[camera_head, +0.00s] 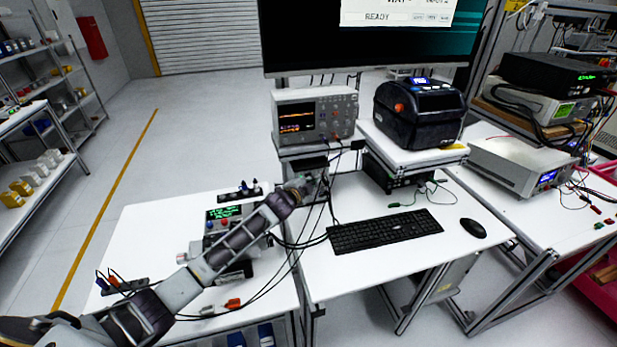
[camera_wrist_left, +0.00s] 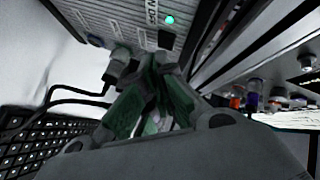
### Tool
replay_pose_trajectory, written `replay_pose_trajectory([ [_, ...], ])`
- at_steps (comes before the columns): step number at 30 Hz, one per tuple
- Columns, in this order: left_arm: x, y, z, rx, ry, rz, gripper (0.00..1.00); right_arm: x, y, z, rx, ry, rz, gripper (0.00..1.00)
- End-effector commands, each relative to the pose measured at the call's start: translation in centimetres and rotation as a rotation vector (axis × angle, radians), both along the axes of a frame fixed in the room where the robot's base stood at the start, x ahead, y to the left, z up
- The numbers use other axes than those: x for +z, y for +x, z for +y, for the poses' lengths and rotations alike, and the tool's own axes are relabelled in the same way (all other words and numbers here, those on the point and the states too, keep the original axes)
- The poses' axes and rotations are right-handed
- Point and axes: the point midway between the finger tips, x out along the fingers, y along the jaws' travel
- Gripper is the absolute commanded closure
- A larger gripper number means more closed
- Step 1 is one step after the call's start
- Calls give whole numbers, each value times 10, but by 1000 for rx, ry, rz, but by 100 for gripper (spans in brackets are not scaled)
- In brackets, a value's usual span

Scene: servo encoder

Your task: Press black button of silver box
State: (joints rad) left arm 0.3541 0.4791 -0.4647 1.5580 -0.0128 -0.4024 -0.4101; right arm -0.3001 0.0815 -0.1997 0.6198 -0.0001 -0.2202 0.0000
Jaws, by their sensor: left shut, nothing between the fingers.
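The silver box (camera_wrist_left: 125,18) shows as a ribbed grey face with dark lettering and a lit green lamp at the top of the left wrist view. A small black square button (camera_wrist_left: 166,40) sits on its lower edge. My left gripper (camera_wrist_left: 160,68) is shut and empty, its fingertips just below the button; I cannot tell if they touch it. In the head view my left gripper (camera_head: 314,184) is at the shelf beneath the oscilloscope, where the arm and cables hide the box's front. My right gripper is not in view.
The oscilloscope (camera_head: 316,115) stands above the gripper. A black label printer (camera_head: 419,112), keyboard (camera_head: 385,232) and mouse (camera_head: 473,228) are to the right. Cables hang close to the gripper. A device with a green display (camera_head: 223,212) stands behind my left arm.

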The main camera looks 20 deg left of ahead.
Motion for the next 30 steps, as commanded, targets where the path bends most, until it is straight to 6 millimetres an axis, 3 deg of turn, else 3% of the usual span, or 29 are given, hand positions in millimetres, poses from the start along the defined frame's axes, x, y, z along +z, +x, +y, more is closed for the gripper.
replay_pose_trajectory([
  [30,0,8,6,0,0,0,100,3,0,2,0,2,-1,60],
])
